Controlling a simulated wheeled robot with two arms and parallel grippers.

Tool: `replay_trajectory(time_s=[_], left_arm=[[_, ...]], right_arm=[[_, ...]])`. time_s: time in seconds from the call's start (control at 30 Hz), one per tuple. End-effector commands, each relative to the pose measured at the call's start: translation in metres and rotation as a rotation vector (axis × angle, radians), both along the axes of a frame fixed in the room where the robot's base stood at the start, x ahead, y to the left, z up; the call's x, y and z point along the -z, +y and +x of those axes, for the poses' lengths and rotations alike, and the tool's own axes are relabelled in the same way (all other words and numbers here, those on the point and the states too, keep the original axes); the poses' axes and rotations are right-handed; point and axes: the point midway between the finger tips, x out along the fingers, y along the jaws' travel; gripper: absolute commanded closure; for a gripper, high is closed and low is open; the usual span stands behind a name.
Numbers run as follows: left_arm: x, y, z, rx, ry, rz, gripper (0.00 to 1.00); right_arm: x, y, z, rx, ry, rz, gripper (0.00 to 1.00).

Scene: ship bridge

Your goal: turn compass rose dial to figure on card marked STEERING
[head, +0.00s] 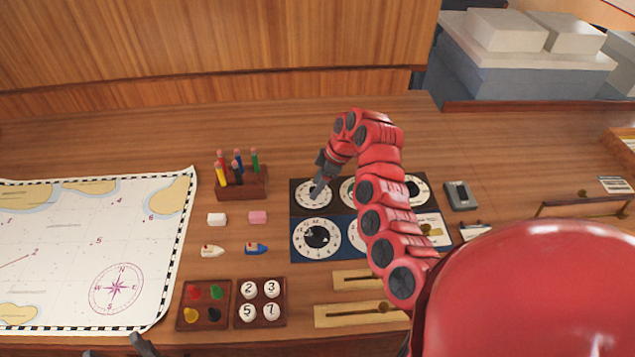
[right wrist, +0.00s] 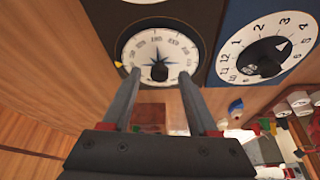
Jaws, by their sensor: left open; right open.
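The compass rose dial (right wrist: 158,48) has a white face, a dark blue star and a black centre knob. In the head view it is the back left dial (head: 311,198) on the black panel, partly covered by my gripper. A yellow marker (right wrist: 119,64) sits at its rim. My right gripper (right wrist: 160,75) is open, its fingertips either side of the knob; contact cannot be told. It also shows in the head view (head: 320,178). My left gripper (head: 118,350) is open at the bottom edge. No card reading STEERING is legible; a small card (head: 613,185) lies at far right.
A blue panel with a numbered dial (head: 317,237) adjoins in front; my right arm hides other dials. A pen block (head: 241,182), erasers, toy boats, button trays (head: 260,301) and brass sliders (head: 355,314) surround it. A chart (head: 95,250) covers the left.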

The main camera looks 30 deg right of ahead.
Motion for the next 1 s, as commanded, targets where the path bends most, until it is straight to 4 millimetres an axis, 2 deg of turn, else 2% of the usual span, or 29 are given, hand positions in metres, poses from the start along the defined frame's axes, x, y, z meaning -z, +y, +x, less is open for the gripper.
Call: replay_trajectory(time_s=[0.23,0.5,0.57,1.0], left_arm=[[0.0001,0.0,0.0,0.0,0.0,0.0,0.36],[0.0001,0.0,0.0,0.0,0.0,0.0,0.36],[0.0001,0.0,0.0,0.0,0.0,0.0,0.36],[0.0026,0.0,0.0001,0.0,0.0,0.0,0.36]], right_arm=[[0.0006,0.0,0.0002,0.0,0.0,0.0,0.42],[0.0003,-0.0001,0.0002,0.0,0.0,0.0,0.91],[0.0002,-0.0001,0.0001,0.0,0.0,0.0,1.0],[0.0009,0.0013,0.0,0.036,-0.002,0.002,1.0]])
